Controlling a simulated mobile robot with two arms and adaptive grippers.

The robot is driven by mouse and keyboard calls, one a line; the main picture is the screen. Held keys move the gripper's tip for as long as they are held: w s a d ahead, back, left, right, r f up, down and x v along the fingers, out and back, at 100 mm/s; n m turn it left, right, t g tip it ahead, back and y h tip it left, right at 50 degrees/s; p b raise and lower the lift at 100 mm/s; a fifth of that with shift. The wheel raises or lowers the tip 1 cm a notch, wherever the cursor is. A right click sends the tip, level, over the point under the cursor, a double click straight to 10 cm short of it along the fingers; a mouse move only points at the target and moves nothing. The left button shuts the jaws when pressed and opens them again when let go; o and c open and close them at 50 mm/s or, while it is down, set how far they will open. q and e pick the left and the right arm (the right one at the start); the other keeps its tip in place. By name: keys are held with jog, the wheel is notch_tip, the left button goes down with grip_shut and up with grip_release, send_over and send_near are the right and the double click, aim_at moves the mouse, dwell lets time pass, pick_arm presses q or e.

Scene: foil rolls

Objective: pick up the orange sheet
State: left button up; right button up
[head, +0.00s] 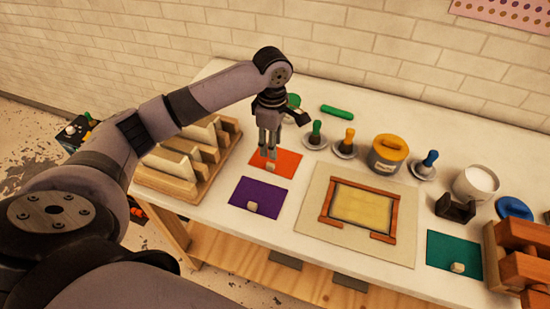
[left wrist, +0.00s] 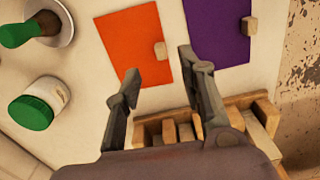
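The orange sheet (head: 284,164) lies flat on the white table, with a small pale block (head: 271,167) on it near its front edge. In the left wrist view the orange sheet (left wrist: 132,47) lies beyond my fingers, and its pale block (left wrist: 160,50) sits near its right edge. My left gripper (head: 268,152) points down above the sheet's left part. Its fingers (left wrist: 158,84) are spread apart with nothing between them in the left wrist view. I cannot tell the exact height above the sheet. My right gripper does not show.
A purple sheet (head: 257,198) with a pale block lies in front. A slotted wooden rack (head: 174,181) stands left. A framed yellow panel (head: 362,207) lies right. Green and yellow-handled tools, a yellow-lidded pot (head: 387,158) and a teal sheet (head: 452,251) stand or lie around.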

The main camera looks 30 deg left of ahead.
aim_at(271, 165)
pick_arm(q)
notch_tip(271, 165, down, 3)
jog(key=shift+w+f, duration=0.1)
jog(key=shift+f, duration=0.05)
jog(key=shift+f+p, duration=0.15)
jog(key=shift+p, duration=0.15)
jog(key=shift+a+f, duration=0.1)
jog(key=shift+f, duration=0.25)
jog(key=f, duration=0.2)
jog(key=f+p, duration=0.1)
jog(key=shift+a+f, duration=0.2)
jog(key=shift+f, duration=0.45)
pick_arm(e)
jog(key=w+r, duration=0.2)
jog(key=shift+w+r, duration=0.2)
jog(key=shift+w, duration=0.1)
pick_arm(q)
jog(key=shift+c, duration=0.2)
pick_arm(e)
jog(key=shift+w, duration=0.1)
pick_arm(q)
jog(key=c, duration=0.4)
grip_shut()
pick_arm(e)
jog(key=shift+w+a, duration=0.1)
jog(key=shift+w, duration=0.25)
